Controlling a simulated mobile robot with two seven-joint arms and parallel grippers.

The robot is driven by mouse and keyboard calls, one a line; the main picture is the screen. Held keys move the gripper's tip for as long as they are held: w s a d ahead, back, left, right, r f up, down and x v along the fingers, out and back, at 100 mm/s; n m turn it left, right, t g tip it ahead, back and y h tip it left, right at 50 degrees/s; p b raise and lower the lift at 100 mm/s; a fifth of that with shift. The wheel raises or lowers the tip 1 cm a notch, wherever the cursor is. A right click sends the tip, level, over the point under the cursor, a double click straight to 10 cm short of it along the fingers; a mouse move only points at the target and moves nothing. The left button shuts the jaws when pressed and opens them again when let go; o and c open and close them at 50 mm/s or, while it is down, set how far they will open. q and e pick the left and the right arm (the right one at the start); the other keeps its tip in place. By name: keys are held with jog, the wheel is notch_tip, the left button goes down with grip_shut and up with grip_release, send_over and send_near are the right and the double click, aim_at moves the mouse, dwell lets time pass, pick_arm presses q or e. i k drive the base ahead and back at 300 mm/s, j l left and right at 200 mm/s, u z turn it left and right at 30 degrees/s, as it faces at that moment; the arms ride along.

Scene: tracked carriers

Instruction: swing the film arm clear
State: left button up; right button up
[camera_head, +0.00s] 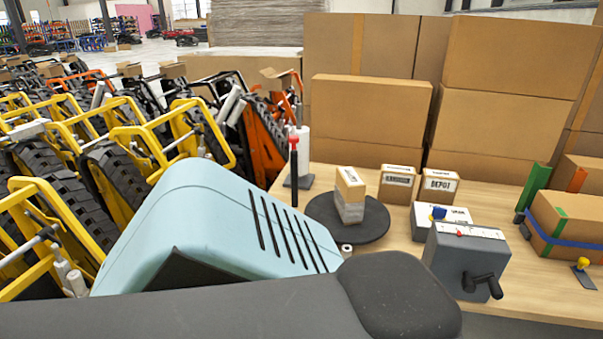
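A round dark turntable (376,226) lies on the wooden table. A small carton (351,187) stands on it, and its lower part looks paler, perhaps wrapped in film. At the turntable's left edge is a thin dark upright post with a red knob (293,142), which looks like part of the film arm. A white film roll (304,148) stands just behind it on a grey base (299,182). How the post and roll are joined cannot be told. Neither gripper shows. Large light blue and dark grey parts of mine cover the lower left and hide the table's near left part.
Two small labelled cartons (398,184) stand behind the turntable. A grey box with a black crank (466,260) stands at the right front. A strapped carton (568,222) sits farther right. Large cartons (365,124) close off the back. Yellow tracked carriers (100,135) crowd the left.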

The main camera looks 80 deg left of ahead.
aim_at(293, 139)
jog(key=u, duration=1.9)
